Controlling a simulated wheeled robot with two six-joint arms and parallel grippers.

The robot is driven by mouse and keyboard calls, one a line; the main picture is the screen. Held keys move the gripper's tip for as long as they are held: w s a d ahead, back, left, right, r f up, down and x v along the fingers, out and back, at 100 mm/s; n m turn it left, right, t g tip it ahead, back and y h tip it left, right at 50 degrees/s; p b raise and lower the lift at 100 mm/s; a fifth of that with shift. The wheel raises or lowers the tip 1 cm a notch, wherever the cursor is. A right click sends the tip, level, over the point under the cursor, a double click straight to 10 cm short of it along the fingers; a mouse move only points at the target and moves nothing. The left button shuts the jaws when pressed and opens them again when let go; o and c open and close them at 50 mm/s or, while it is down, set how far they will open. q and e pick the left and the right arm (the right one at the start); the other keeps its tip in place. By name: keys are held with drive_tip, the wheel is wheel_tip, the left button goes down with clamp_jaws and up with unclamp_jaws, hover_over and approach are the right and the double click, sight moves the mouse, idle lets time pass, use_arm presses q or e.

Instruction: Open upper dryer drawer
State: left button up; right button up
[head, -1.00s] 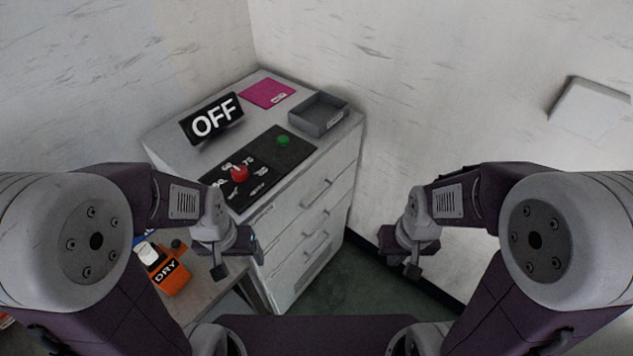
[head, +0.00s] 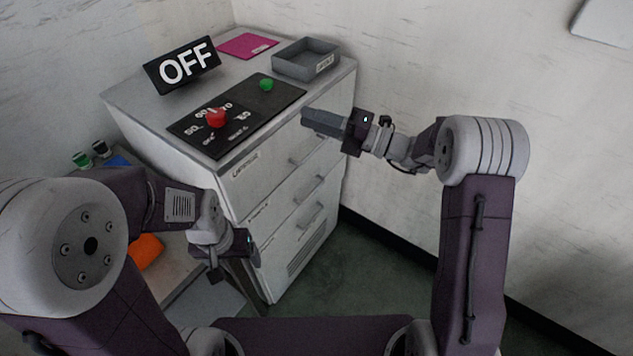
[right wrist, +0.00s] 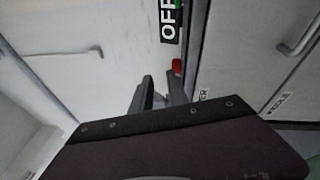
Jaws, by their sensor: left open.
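The grey-white dryer cabinet (head: 237,262) stands in the corner with its drawers shut. The upper drawer (head: 262,172) is at the top of the front face, with its bar handle (head: 303,156) toward the right. My right gripper (head: 308,118) is in front of the cabinet's top right part, above that handle and apart from it. In the right wrist view its fingers (right wrist: 160,90) are apart with nothing between them; a drawer handle (right wrist: 301,38) shows at the right. My left gripper (head: 214,270) hangs open and empty, low in front of the cabinet's left side.
On the cabinet top are an OFF sign (head: 182,65), a black panel with a red knob (head: 216,118) and a green button (head: 266,85), a grey tray (head: 306,62) and a pink sheet (head: 246,45). A lower table (head: 185,262) is at left. Floor at right is clear.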

drive_tip(key=w+d+f+m+t+b, duration=0.3)
drive_tip(key=w+d+f+b, duration=0.1)
drive_tip(key=f, duration=0.6)
drive_tip(key=m+t+h+b, duration=0.2)
drive_tip(key=b, duration=0.4)
approach(314, 151)
drive_tip(key=w, duration=0.1)
drive_tip(key=x, duration=0.6)
drive_tip(key=b+x, duration=0.1)
drive_tip(key=x, duration=0.2)
drive_tip(key=shift+w+a+f, duration=0.1)
drive_tip(key=shift+a+f, duration=0.1)
drive_tip(key=shift+a, duration=0.2)
use_arm(q)
wheel_tip(314, 151, down, 15)
drive_tip(key=shift+s+f, duration=0.15)
drive_tip(key=shift+s, duration=0.1)
use_arm(e)
clamp_jaws()
